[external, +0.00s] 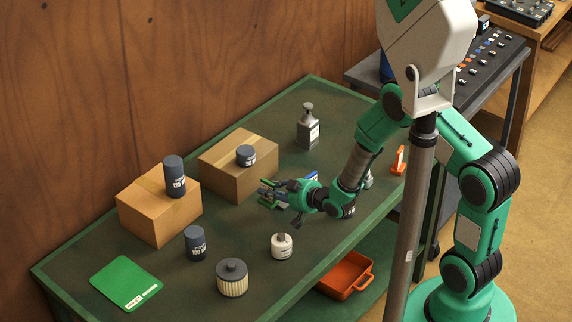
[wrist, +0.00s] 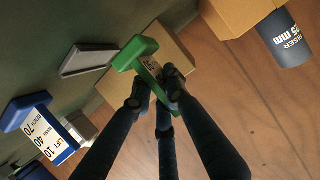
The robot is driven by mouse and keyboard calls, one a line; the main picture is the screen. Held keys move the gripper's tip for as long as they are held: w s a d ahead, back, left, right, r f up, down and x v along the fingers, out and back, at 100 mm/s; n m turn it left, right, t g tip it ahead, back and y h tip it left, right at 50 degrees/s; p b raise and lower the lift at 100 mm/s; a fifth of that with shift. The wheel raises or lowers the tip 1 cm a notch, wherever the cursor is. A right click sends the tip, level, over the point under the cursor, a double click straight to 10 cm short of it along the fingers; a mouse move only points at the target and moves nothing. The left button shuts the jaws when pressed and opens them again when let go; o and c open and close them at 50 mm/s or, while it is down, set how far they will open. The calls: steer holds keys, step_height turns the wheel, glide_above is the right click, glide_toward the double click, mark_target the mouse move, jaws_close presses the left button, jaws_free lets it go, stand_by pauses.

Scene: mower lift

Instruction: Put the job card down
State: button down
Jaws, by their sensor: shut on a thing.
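The job card (wrist: 148,66) is a green piece with a wide green foot and a pale printed label, partly hidden by the fingers in the wrist view. My gripper (wrist: 157,90) is shut on it. In the external view my gripper (external: 276,196) is over the middle of the green bench, in front of the rear carton, with the green card (external: 268,204) small at its fingertips. I cannot tell whether the card touches the bench. A similar blue card stand (wrist: 38,126) with printed lines is to the left in the wrist view, apart from the gripper.
A green mat (external: 122,278) with a label lies clear at the bench's (external: 75,256) near left. Cartons (external: 157,222) (external: 232,180) carry dark cylinders.

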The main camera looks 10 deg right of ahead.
steer(key=s+d+p, duration=0.2)
steer(key=s+d, duration=0.7)
steer(key=s, duration=0.3)
steer(key=shift+s+r, duration=0.2)
steer(key=shift+r, duration=0.25)
steer(key=shift+r, duration=0.1)
step_height(320, 180, up, 8)
steer(key=w+d+m+t+h, duration=0.1)
steer(key=w+d, duration=0.5)
steer(key=w, duration=0.5)
steer(key=w+d+m+t+h+p, duration=0.1)
steer(key=w+d+m+h, duration=0.1)
steer(key=w+d, duration=1.05)
steer(key=w+d+m+t+h, duration=0.1)
steer(key=w+d+m, duration=0.1)
steer(key=w+d, duration=1.1)
step_height(320, 180, down, 5)
steer(key=s+d, duration=0.2)
steer(key=s, duration=0.1)
steer(key=shift+n, duration=0.3)
steer(key=shift+d, duration=0.1)
